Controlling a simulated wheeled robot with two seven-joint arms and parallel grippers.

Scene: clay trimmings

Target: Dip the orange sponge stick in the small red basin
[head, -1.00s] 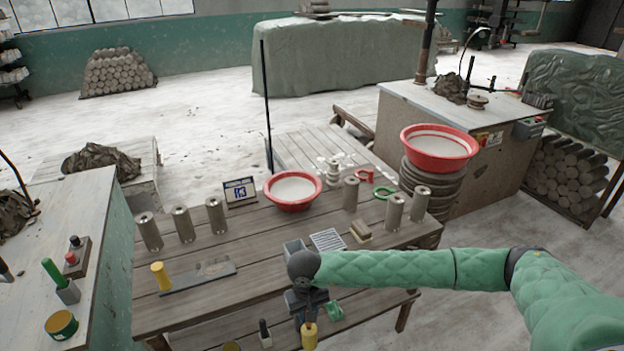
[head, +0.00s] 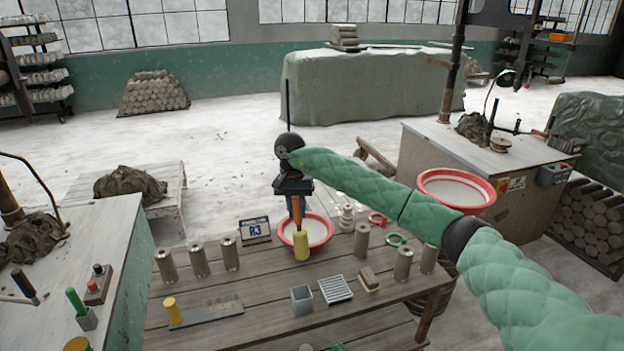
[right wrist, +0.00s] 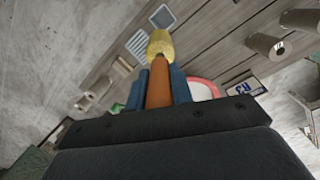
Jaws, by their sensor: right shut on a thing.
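My right gripper (head: 295,205) is shut on the orange handle of the sponge stick (head: 296,212), whose yellow sponge end (head: 301,246) points down. The right wrist view also shows the orange handle (right wrist: 159,88) between blue fingers and the yellow sponge (right wrist: 160,45) beyond them. The small red basin (head: 327,235), pale inside, stands on the wooden table. In the head view the sponge overlaps its front left part; in the right wrist view the basin's rim (right wrist: 208,84) shows beside the fingers, apart from the sponge. The sponge appears above the table. My left gripper is out of view.
A larger red basin (head: 485,198) stands at the right. Several grey cylinders (head: 198,262) stand left and right of the small basin. A sign (head: 255,230) is at its left. A grey box (head: 301,300), slotted plate (head: 336,289) and yellow cylinder (head: 172,311) are nearer.

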